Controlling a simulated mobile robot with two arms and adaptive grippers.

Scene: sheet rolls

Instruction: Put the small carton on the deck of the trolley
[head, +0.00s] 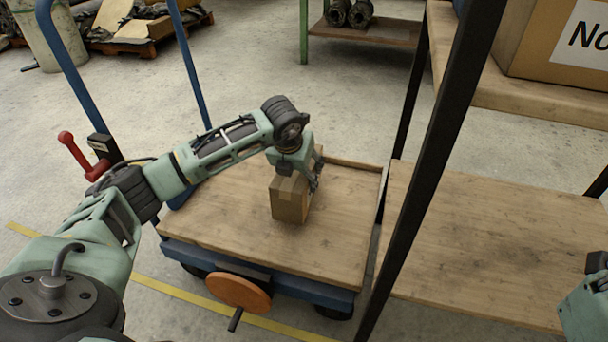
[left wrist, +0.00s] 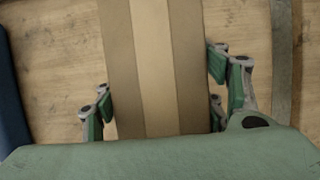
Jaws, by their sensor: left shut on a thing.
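The small carton (head: 290,199) is a brown box with a lighter tape strip. It is over the wooden deck of the trolley (head: 225,215), near the middle; I cannot tell for sure whether its base touches the deck. My left gripper (head: 312,180) reaches down from above and is shut on the carton. In the left wrist view the carton (left wrist: 153,65) lies between the fingers of the left gripper (left wrist: 165,100), with deck wood on both sides. My right arm shows only at the right edge; its gripper is not clearly in view.
A shelf rack with dark posts (head: 440,150) stands just right of the trolley. Its lower board (head: 480,250) is bare, and a large carton (head: 550,50) sits on its upper board. The trolley has a blue handle frame (head: 188,65) and a red lever (head: 76,152). Deck space around the carton is clear.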

